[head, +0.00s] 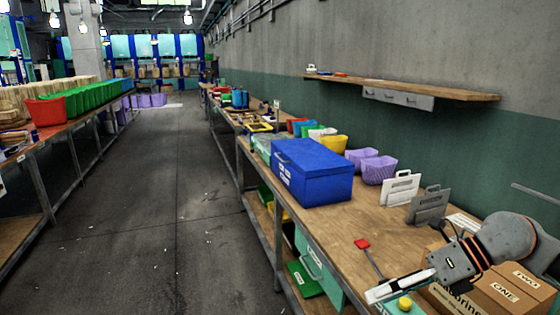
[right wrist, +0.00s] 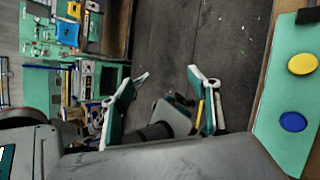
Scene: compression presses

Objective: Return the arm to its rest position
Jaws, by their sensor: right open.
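My right arm comes in from the lower right of the head view. Its gripper (head: 376,295) is above the near part of the wooden bench (head: 352,222), close to a yellow round button (head: 404,304) on a teal panel (head: 424,308). In the right wrist view my right gripper (right wrist: 168,73) has its two fingers spread wide, with nothing held between them. Grey floor shows beyond the fingers. My left gripper is in neither view.
Cardboard boxes (head: 512,286) stand beside my right forearm. A blue toolbox (head: 312,172), a white holder (head: 400,187), a grey holder (head: 428,206) and a red-headed tool (head: 363,244) are on the bench. The wrist view shows a blue button (right wrist: 293,122). The aisle (head: 175,220) is clear.

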